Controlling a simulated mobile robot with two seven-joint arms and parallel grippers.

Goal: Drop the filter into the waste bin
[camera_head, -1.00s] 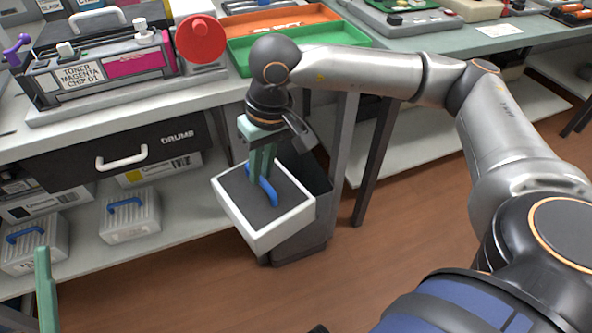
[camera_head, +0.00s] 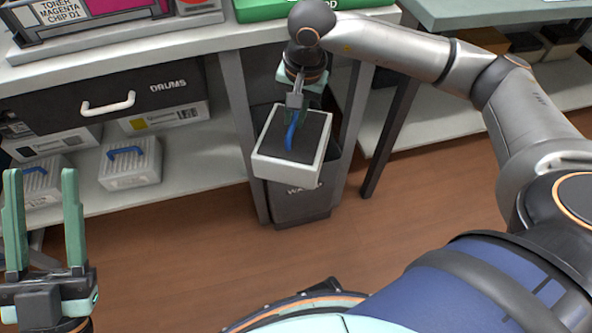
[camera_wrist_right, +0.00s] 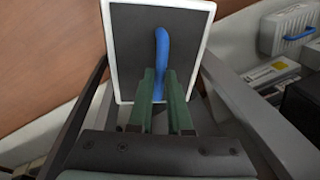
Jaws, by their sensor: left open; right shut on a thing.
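The filter is a box with a white frame (camera_head: 285,175), a dark grey face and a blue handle (camera_head: 291,132). My right gripper (camera_head: 293,112) is shut on the blue handle and holds the filter tilted. In the right wrist view the filter (camera_wrist_right: 130,50) hangs beyond the green fingers (camera_wrist_right: 160,75), which close around the handle. The dark grey waste bin (camera_head: 300,207) stands on the floor under the table edge. The filter overlaps the bin's top in the head view and hides much of its opening and label. My left gripper (camera_head: 41,175) is open and empty at the lower left.
Two similar white boxes with blue handles, one (camera_head: 131,165) clearer than the other (camera_head: 42,188), sit on the lower shelf. A black drawer marked DRUMS (camera_head: 150,90) is left of the bin. Table legs flank the bin. Brown floor in front is clear.

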